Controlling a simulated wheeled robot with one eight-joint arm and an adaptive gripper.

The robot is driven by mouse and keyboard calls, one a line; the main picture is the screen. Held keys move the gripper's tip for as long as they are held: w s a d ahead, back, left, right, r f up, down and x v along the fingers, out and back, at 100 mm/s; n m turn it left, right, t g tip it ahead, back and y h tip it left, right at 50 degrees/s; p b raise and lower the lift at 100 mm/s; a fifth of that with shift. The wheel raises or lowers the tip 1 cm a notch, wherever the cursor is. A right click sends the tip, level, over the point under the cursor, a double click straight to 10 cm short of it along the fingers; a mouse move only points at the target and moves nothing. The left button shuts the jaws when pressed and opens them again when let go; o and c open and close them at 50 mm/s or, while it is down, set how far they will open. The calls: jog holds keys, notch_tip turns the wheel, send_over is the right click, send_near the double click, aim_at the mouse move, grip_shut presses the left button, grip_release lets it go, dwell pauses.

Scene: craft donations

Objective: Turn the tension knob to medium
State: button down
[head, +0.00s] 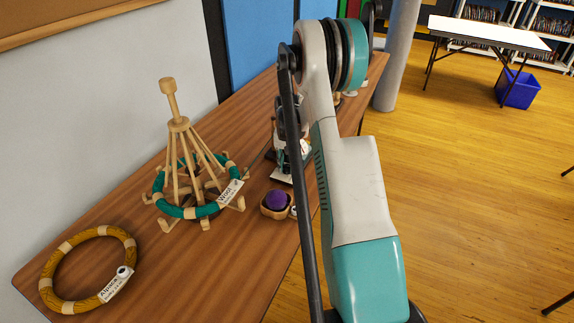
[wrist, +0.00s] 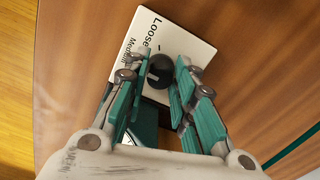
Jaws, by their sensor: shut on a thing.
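In the wrist view, my gripper (wrist: 162,68) has its two teal fingers on either side of a round black knob (wrist: 159,72). It is shut on the knob. The knob has a small pale mark on its face. A white card (wrist: 196,42) around the knob reads "Loose", with "Medium" partly hidden by the left finger. Which word the knob's mark points to, I cannot tell. In the head view, my arm hides the gripper and knob; part of a teal and dark device (head: 280,150) shows beside the arm.
A wooden swift holding a teal wool ring (head: 175,210) stands on the wooden table (head: 215,262). A mustard alpaca ring (head: 60,258) lies at the near left. A purple ball (head: 276,199) sits in a small wooden holder close to my arm. Open floor lies to the right.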

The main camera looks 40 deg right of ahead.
aim_at(287, 166)
dwell(0.3)
jog(key=c, duration=1.3)
grip_release()
jog(key=shift+r, duration=0.1)
notch_tip(287, 166, up, 12)
